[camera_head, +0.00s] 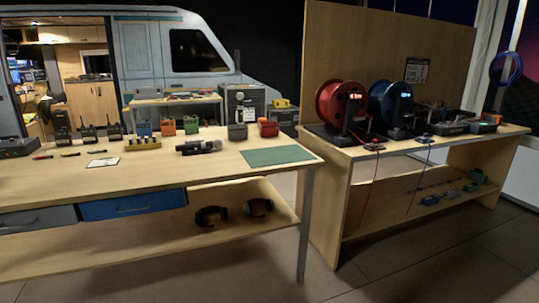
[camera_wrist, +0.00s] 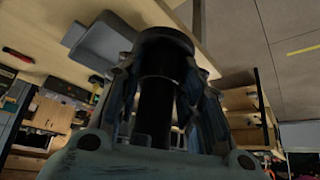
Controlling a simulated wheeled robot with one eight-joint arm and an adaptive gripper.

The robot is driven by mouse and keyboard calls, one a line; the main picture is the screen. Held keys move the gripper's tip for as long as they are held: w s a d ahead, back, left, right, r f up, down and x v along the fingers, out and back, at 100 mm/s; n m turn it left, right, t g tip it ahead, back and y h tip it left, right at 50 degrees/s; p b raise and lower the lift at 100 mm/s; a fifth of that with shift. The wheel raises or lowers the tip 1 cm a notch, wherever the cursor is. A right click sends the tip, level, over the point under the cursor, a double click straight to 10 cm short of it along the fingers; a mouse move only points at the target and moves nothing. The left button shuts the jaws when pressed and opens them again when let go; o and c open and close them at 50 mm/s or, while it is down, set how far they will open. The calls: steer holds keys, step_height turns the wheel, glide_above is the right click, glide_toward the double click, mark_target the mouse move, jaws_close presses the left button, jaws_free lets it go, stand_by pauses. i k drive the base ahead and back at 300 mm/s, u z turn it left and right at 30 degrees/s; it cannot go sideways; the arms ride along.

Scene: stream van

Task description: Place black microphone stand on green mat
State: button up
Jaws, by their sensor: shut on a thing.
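In the wrist view my gripper (camera_wrist: 165,85) is shut on a black cylindrical thing with a wide round end, which I take to be the black microphone stand (camera_wrist: 156,110). The fingers press on its two sides. My gripper does not show in the head view, so its place relative to the mat cannot be told there. The green mat (camera_head: 278,156) lies flat and bare at the right end of the wooden table, near its edge.
The wooden table (camera_head: 140,172) also holds a dark microphone (camera_head: 199,147) lying left of the mat, a red box (camera_head: 268,129) and several radios at the back. A second bench (camera_head: 345,153) with a red reel (camera_head: 340,103) and a blue reel (camera_head: 390,105) stands to the right.

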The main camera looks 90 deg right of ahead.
mark_target(277, 154)
steer(key=z, duration=0.05)
steer(key=k, duration=1.55)
steer(key=z, duration=1.85)
steer(key=i, duration=0.5)
steer(key=z, duration=0.05)
